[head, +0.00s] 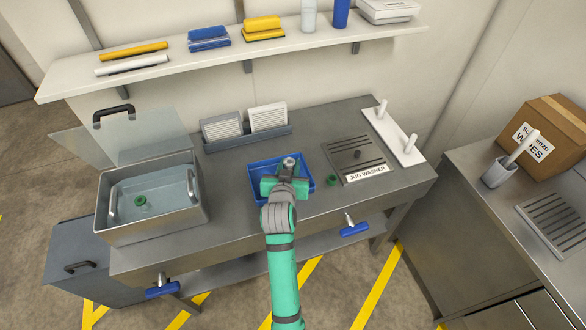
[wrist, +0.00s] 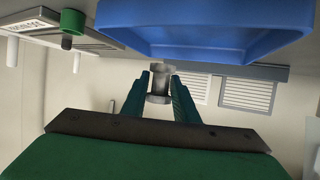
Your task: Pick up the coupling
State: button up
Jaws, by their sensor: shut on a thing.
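The coupling (wrist: 160,82) is a small grey metal cylinder with a flange, held between the two green fingers of my gripper (wrist: 160,98) in the wrist view. In the head view the coupling (head: 289,162) shows just beyond my gripper (head: 288,172), over the blue tray (head: 258,177). The gripper is shut on it. The tray's blue wall (wrist: 200,35) fills the top of the wrist view, apart from the coupling there. My gripper hides much of the tray's inside in the head view.
A steel basin (head: 150,212) with a green-ringed part (head: 140,201) stands left on the steel bench. A rack of white cards (head: 246,140) is behind the tray. A green cap (head: 332,181) and the jug washer plate (head: 355,158) are right. A shelf (head: 230,58) runs above.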

jog(key=s+a+r, duration=0.6)
jog(key=s+r, duration=0.1)
jog(key=s, duration=0.3)
jog(key=shift+a+r, duration=0.15)
jog(key=shift+r, duration=0.05)
